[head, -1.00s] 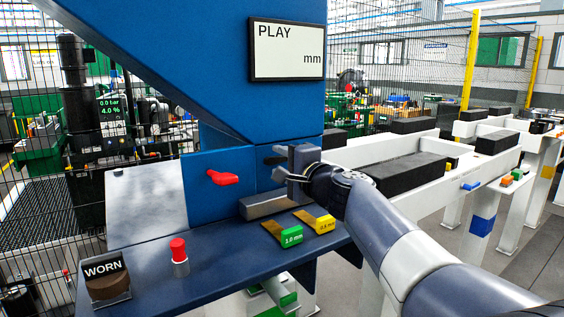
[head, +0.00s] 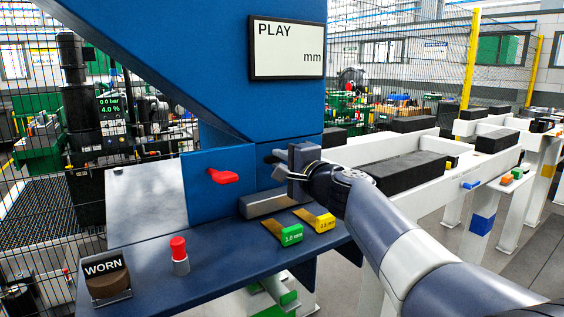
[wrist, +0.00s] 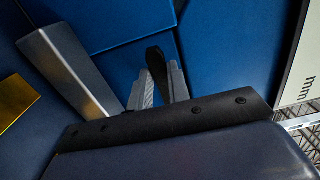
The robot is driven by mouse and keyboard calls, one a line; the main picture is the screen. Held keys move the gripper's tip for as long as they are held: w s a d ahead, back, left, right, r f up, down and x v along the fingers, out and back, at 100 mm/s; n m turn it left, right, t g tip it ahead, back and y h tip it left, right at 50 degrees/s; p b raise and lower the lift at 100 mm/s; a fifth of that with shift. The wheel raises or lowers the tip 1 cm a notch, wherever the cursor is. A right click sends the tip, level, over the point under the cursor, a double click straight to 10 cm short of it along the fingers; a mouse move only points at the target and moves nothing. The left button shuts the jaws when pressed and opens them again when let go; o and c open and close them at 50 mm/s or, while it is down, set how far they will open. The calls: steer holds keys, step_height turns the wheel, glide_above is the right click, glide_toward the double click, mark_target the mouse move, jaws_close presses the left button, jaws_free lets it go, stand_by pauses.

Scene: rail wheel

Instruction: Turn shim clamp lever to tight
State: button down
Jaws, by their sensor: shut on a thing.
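My gripper (wrist: 158,92) is shut on a black lever (wrist: 156,64), which I take to be the shim clamp lever. In the wrist view the lever stands between the two grey fingers, its rounded end showing beyond them, against a blue panel. In the head view my gripper (head: 281,168) is at the blue machine's front, just above and behind a grey metal bar (head: 270,204). The lever is mostly hidden there by the gripper body. The bar also shows in the wrist view (wrist: 70,72), left of the fingers. I see no tight marking.
A red handle (head: 223,177) sticks out of the panel to the left. On the blue shelf lie a green-ended 1.0 mm shim (head: 291,235), a yellow-ended shim (head: 325,223), a red-capped peg (head: 179,254) and a WORN holder (head: 106,277). A PLAY display (head: 287,49) hangs above.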

steer(key=r+m+p, duration=0.1)
steer(key=m, duration=0.1)
steer(key=r+m+p, duration=0.1)
steer(key=m, duration=0.1)
steer(key=d+r+m+p, duration=0.1)
steer(key=r+m+p, duration=0.1)
steer(key=shift+w, duration=0.3)
steer(key=m, duration=0.1)
steer(key=m+p, duration=0.1)
steer(key=r+m+p, duration=0.1)
steer(key=shift+w+d, duration=0.3)
steer(key=shift+d, duration=0.1)
steer(key=m+p, duration=0.1)
steer(key=d+r+m+p, duration=0.1)
steer(key=m, duration=0.1)
steer(key=w+m+p, duration=0.1)
steer(key=shift+w+d+r+m, duration=0.1)
steer(key=shift+d+r+m, duration=0.1)
steer(key=shift+d+m, duration=0.2)
steer(key=shift+w+d+r+m+p, duration=0.1)
steer(key=shift+w+d+m+p, duration=0.15)
steer(key=shift+m+p, duration=0.25)
steer(key=shift+w+d+m+p, duration=0.1)
steer(key=shift+d+m+p, duration=0.15)
steer(key=shift+m+p, duration=0.25)
steer(key=shift+w+d+m+p, duration=0.25)
steer(key=shift+d+m+p, duration=0.2)
steer(key=shift+m, duration=0.55)
